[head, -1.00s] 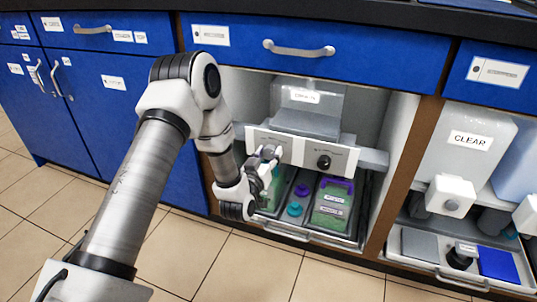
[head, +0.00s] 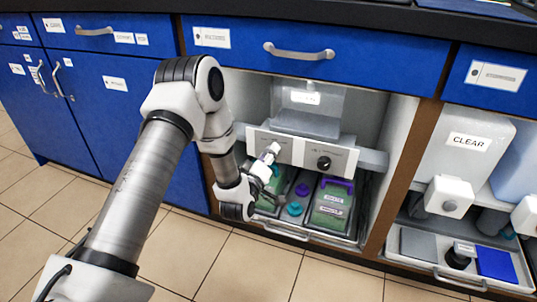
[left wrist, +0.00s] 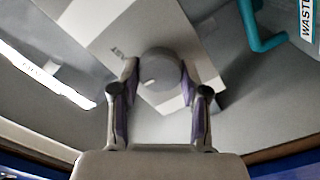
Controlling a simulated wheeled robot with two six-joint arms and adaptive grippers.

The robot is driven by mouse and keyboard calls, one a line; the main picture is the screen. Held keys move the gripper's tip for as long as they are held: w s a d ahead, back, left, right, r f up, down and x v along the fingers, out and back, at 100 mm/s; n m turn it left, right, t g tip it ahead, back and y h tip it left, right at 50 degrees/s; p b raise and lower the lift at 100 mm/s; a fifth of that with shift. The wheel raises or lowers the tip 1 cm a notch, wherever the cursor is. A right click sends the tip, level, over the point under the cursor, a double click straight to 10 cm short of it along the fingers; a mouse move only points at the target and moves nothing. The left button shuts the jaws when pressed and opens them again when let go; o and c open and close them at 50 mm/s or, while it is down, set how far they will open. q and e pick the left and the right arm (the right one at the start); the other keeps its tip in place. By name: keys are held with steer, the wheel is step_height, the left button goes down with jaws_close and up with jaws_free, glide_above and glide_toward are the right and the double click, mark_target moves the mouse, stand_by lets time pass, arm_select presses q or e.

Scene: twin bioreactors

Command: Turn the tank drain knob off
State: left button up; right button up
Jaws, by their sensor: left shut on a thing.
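A white control panel (head: 300,150) sits below a clear tank (head: 306,108) inside the open cabinet. In the left wrist view, my left gripper (left wrist: 158,80) is shut on a round grey knob (left wrist: 165,66), one finger on each side. The knob has a short pale mark at its lower left. The panel (left wrist: 118,45) also shows there, with dark lettering beside the knob, too blurred to read. A second, black knob (head: 324,162) is free at the panel's right. My right gripper is not in view.
Below the panel, a pull-out tray (head: 350,240) holds green containers, one with a purple handle (head: 338,183), and round teal and purple caps. A tank labelled CLEAR (head: 470,143) stands in the bay at the right. The tiled floor in front is open.

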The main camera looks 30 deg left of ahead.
arm_select(q)
steer(key=n+b, duration=0.1)
steer(key=n, duration=0.9)
steer(key=shift+f, duration=0.15)
stand_by(0.4)
steer(key=o, duration=1.1)
steer(key=shift+o, duration=0.2)
steer(key=v, duration=1.2)
